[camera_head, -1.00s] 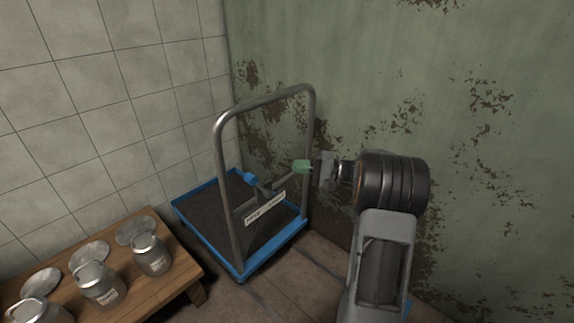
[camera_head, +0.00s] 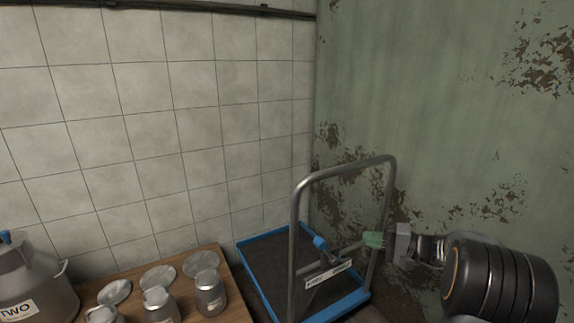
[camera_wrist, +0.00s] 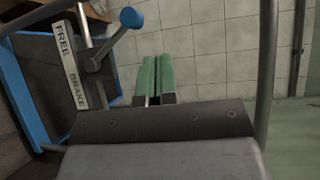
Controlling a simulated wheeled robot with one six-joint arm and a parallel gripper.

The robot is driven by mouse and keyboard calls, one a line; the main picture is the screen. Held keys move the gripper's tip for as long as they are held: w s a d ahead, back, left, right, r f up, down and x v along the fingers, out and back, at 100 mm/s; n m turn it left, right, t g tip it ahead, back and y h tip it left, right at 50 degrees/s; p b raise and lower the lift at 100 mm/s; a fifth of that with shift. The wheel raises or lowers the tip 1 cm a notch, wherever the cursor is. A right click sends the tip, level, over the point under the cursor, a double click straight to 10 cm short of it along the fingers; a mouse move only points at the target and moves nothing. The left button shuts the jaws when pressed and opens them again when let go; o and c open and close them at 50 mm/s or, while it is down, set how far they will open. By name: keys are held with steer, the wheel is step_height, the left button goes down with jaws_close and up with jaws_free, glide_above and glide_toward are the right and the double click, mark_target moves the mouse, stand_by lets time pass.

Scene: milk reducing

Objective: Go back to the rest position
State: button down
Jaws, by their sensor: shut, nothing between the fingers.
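My gripper (camera_head: 374,240) has green fingertips and is at the right in the head view, in front of the trolley's right handle post. In the wrist view the two green fingers (camera_wrist: 154,76) lie side by side, closed, with nothing between them. The trolley (camera_head: 345,166) has a grey tubular handle and a blue-edged dark deck. Its brake lever (camera_head: 320,243), with a blue knob, stands beside a label plate; the lever also shows in the wrist view (camera_wrist: 130,18), left of my fingers, apart from them. The plate reads FREE and BRAKE there.
A large can (camera_head: 40,285) marked TWO stands at the far left. A tiled wall (camera_head: 180,150) and a peeling green wall (camera_head: 430,110) meet behind the trolley.

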steer(key=s+a+r+n+g+h+p, duration=0.2)
steer(key=s+a+r+g+h+p, duration=0.4)
steer(key=s+a+r+p, duration=0.65)
steer(key=s+d+r+n+t+h+p, duration=0.1)
steer(key=s+r+n+h+p, duration=0.1)
steer(key=s+r+h+p, duration=0.2)
steer(key=s+d+r+n+h+p, duration=0.1)
steer(key=s+r+h+p, duration=0.3)
steer(key=r+p, duration=0.7)
steer(key=n+h+p, duration=0.1)
steer(key=p, duration=0.1)
steer(key=shift+s+d+r+t+p, duration=0.15)
steer(key=shift+s+t+p, duration=0.15)
steer(key=shift+s+t, duration=0.1)
steer(key=shift+w, duration=0.15)
